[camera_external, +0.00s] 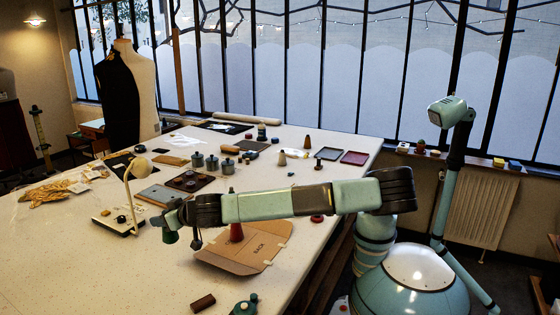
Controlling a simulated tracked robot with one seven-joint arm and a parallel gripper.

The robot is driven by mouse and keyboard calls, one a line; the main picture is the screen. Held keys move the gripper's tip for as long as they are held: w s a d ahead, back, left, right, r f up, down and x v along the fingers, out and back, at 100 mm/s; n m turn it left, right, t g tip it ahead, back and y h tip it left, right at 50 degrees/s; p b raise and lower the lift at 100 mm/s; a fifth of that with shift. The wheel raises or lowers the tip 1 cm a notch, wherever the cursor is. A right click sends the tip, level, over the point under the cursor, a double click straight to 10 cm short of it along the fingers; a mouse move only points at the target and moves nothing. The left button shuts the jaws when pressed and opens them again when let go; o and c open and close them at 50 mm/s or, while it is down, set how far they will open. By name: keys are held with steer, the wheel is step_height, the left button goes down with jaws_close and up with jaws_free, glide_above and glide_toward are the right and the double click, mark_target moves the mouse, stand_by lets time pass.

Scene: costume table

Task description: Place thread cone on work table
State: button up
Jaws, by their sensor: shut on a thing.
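My gripper (182,222) hangs over the near left part of the work table (90,255), left of the cardboard pattern. It is shut on a small dark green thing (170,237) at its left side. This may be a thread cone, but it is too small and dark to be sure. A red cone (237,233) stands on the cardboard pattern, partly hidden behind my arm. I cannot tell whether the held thing touches the table.
A white desk lamp (137,175) stands just left of my gripper. The cardboard pattern (262,253) lies to its right. A dark brown block (202,302) and a teal object (245,305) lie at the front. Dark pots (212,163) stand behind. The table's front left is clear.

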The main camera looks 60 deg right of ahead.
steer(key=shift+w+a+f, duration=1.15)
steer(key=shift+w+f, duration=0.1)
steer(key=shift+f, duration=0.65)
steer(key=shift+w+a+f, duration=1.2)
steer(key=shift+w+f, duration=0.05)
steer(key=shift+f, duration=0.65)
steer(key=shift+w+a+f, duration=1.15)
steer(key=shift+w+f, duration=0.1)
steer(key=shift+f, duration=0.65)
steer(key=o, duration=1.1)
steer(key=shift+f, duration=0.1)
steer(key=v, duration=1.2)
